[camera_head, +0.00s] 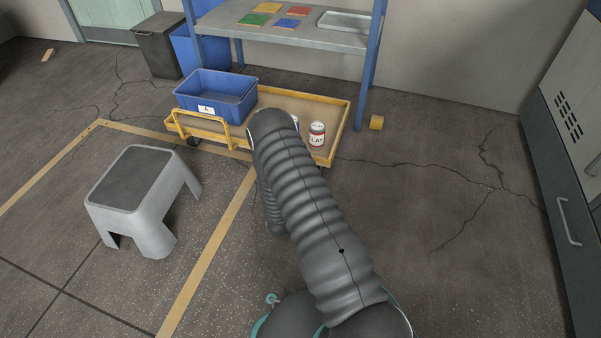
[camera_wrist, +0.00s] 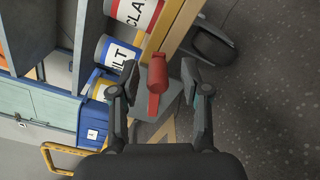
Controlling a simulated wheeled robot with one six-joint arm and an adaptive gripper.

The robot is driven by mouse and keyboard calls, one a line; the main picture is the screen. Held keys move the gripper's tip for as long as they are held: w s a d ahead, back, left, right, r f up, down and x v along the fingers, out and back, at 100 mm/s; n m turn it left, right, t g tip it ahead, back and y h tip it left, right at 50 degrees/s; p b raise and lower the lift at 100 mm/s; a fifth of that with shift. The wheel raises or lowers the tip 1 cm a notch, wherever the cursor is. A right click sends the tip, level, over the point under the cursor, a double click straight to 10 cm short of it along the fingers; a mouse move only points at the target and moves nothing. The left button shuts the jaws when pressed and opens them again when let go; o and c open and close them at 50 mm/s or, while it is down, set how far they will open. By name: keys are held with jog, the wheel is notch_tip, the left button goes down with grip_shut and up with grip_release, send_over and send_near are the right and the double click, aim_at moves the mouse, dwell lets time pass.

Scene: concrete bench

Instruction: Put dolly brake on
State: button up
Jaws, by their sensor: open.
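The dolly (camera_head: 330,113) is a low yellow-framed cart with a wooden deck, standing half under a shelf in the head view. In the wrist view, a red brake lever (camera_wrist: 157,75) sits at the dolly's wooden edge (camera_wrist: 183,24), near a dark wheel (camera_wrist: 212,43). My gripper (camera_wrist: 160,78) is open, with one finger to each side of the red lever. I see no clear contact between the fingers and the lever. In the head view my arm hides the gripper and the brake.
A blue crate (camera_head: 231,96) and a CLAY can (camera_head: 317,134) stand on the dolly. A blue-labelled can (camera_wrist: 117,53) shows in the wrist view. A shelf (camera_head: 300,32) stands over the dolly's back. A grey step stool (camera_head: 140,187) stands left.

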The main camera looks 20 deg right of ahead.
jog(key=v, duration=1.1)
jog(key=shift+s+a, duration=0.25)
jog(key=shift+s, duration=0.05)
jog(key=shift+r, duration=0.1)
